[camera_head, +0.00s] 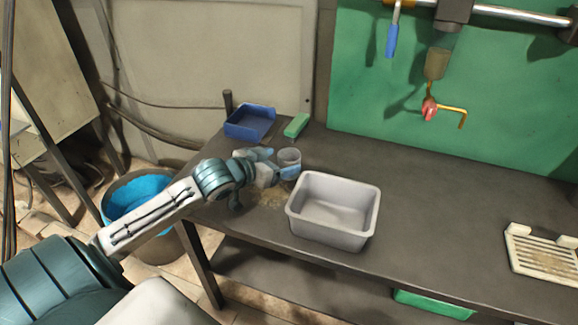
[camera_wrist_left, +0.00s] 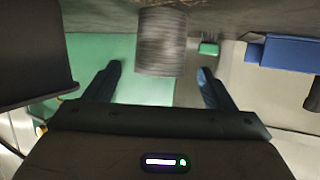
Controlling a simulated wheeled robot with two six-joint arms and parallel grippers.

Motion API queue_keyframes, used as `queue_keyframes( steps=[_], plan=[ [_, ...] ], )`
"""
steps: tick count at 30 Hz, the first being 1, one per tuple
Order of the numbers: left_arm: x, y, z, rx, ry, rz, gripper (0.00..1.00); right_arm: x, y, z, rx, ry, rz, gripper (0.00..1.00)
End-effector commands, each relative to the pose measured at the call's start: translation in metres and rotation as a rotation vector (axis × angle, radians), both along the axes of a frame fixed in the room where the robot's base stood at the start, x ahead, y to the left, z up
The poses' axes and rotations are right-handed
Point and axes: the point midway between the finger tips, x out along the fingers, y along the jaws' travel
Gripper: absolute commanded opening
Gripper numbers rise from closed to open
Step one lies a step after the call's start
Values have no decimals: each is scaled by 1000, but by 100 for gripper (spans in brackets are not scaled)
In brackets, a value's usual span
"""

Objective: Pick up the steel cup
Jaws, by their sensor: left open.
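The steel cup (camera_head: 289,157) is a small grey cylinder standing on the dark bench, left of the grey tub. In the left wrist view the cup (camera_wrist_left: 162,42) has a ribbed grey wall and appears upside down, in line with the gap between the fingers. My left gripper (camera_head: 279,162) is open, low over the bench at the cup, with a blue fingertip in front of the cup's lower part. In the wrist view the left gripper's fingers (camera_wrist_left: 160,78) stand apart on either side; whether they touch the cup cannot be told. My right gripper is not in view.
The grey tub (camera_head: 333,240) stands close to the right of the cup. A blue bin (camera_head: 250,122) and a green brush-like block (camera_head: 297,125) lie behind it. A pale slatted rack (camera_head: 542,252) is at the far right. The bench (camera_head: 440,210) between tub and rack is clear.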

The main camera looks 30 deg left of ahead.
Motion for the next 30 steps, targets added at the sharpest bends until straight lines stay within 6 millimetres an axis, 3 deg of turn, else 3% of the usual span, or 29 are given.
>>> queue_keyframes(
  steps=[10,21,29,30],
  plan=[
    [36,-6,-9,-5,-1,2,77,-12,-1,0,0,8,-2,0],
    [42,-7,-12,0,0,-1,77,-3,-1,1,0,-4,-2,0],
    [41,-7,-12,-1,0,-1,28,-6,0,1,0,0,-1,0],
    [41,-7,-12,0,-1,-1,28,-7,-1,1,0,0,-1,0]
  ],
)
